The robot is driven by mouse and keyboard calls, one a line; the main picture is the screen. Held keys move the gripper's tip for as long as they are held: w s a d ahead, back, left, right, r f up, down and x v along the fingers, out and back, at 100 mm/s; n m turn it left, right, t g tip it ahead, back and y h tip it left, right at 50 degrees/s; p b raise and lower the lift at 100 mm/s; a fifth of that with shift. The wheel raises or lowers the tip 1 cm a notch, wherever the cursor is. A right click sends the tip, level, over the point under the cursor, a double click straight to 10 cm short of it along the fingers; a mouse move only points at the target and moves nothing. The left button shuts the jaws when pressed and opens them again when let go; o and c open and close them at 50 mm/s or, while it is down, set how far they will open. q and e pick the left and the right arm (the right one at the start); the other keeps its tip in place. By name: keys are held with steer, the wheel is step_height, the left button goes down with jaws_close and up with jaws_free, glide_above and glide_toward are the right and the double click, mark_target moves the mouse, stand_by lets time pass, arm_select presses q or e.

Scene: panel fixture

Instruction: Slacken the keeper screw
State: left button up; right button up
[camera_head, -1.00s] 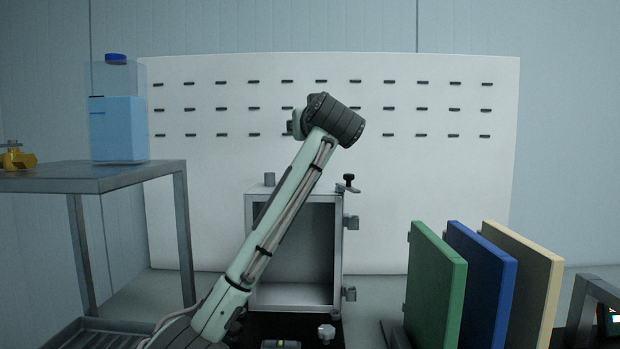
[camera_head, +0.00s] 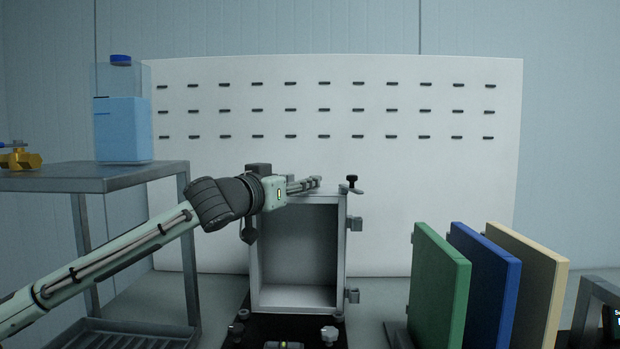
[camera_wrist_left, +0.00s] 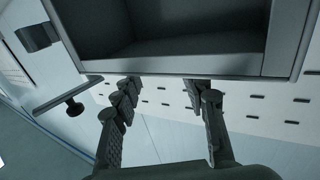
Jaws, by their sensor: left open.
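The keeper screw (camera_head: 351,179) is a small black knob at the top right corner of an open-fronted grey box (camera_head: 342,240). A short dark tab (camera_head: 357,191) sits below the knob. In the left wrist view the knob (camera_wrist_left: 74,107) shows at the left, apart from the fingers, near a flat bar. My left gripper (camera_head: 316,184) is at the box's top edge, left of the screw, with fingers pointing right. In the left wrist view my left gripper (camera_wrist_left: 165,88) is open, with nothing between its fingers. My right gripper is not seen.
Green (camera_head: 438,288), blue (camera_head: 485,285) and cream (camera_head: 530,280) panels stand in a rack at right. A side table (camera_head: 100,178) at left holds a blue container (camera_head: 122,130) and a brass fitting (camera_head: 20,159). A white pegboard (camera_head: 440,180) stands behind. Hinges (camera_head: 353,224) stick out at the box's right side.

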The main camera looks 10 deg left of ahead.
arm_select(q)
steer(key=x, duration=0.5)
steer(key=shift+w+p, duration=0.1)
steer(key=shift+p, duration=0.25)
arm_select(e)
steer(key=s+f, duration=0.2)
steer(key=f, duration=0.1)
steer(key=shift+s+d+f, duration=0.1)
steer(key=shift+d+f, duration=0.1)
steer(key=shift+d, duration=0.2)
arm_select(q)
jaws_close()
